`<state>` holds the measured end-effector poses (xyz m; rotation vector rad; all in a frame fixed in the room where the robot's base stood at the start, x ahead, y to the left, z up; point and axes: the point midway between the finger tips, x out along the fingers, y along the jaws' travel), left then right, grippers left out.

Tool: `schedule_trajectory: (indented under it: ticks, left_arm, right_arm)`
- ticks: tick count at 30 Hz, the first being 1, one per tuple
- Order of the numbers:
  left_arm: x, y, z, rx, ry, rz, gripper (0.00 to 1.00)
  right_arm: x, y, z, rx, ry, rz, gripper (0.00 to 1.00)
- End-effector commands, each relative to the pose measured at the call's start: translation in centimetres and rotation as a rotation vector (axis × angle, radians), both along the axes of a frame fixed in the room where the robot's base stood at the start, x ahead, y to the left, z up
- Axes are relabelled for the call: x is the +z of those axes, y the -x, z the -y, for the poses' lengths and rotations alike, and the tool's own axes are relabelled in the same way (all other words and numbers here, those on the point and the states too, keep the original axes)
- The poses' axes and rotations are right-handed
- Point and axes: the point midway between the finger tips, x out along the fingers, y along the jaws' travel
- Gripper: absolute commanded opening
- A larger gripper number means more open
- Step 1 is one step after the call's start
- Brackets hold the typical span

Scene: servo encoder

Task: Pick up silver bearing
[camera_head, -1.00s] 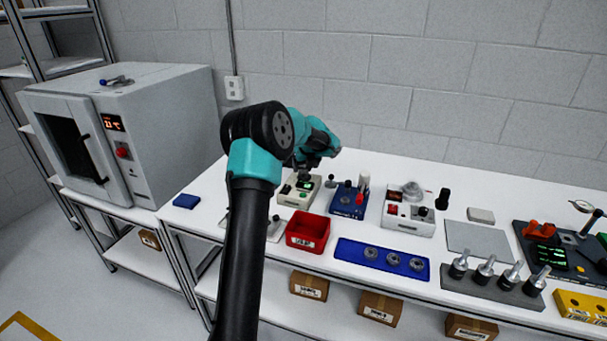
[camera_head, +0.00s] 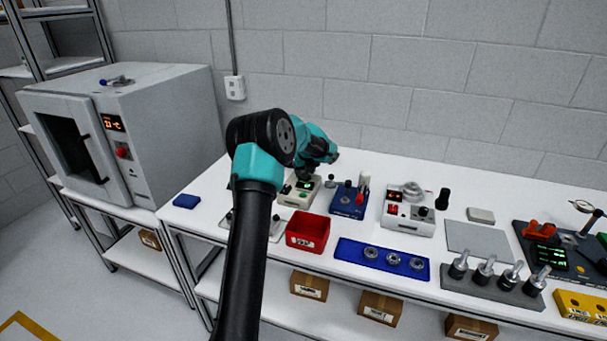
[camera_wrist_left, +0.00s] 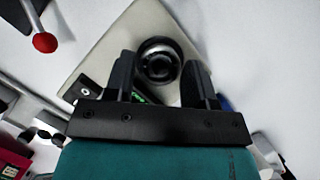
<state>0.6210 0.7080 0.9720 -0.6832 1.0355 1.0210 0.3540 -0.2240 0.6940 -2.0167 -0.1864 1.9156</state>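Several silver bearings (camera_head: 393,260) sit in a row on the blue tray (camera_head: 346,257) at the front middle of the table. My left gripper (camera_head: 304,176) is low over the cream device (camera_head: 291,200), left of and behind that tray. In the left wrist view, its fingers (camera_wrist_left: 160,78) are open and spread on either side of a dark round ring-shaped part (camera_wrist_left: 158,62) on the cream device. I cannot tell whether this part is a bearing, or whether the fingers touch it. My right gripper is not in view.
A red bin (camera_head: 308,233) stands in front of the cream device. A blue device (camera_head: 347,203) and a white device (camera_head: 408,215) stand to its right. A red-tipped lever (camera_wrist_left: 45,42) shows in the left wrist view. A grey rack (camera_head: 492,287) holds upright tools.

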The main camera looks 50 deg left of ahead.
Motion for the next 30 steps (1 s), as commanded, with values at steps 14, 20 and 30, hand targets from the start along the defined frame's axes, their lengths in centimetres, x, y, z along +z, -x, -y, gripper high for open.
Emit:
schedule_trajectory:
  ticks: [14,20,30]
  left_arm:
    - [0.0,0.0,0.0,0.000,0.000,0.000,0.17]
    - [0.2,0.0,0.0,0.000,-0.001,0.001,0.17]
    - [2.9,0.0,-0.1,0.001,-0.002,0.001,0.17]
  right_arm:
    - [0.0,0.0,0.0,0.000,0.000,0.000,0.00]
    - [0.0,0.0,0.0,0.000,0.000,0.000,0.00]
    - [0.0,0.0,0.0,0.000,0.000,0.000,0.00]
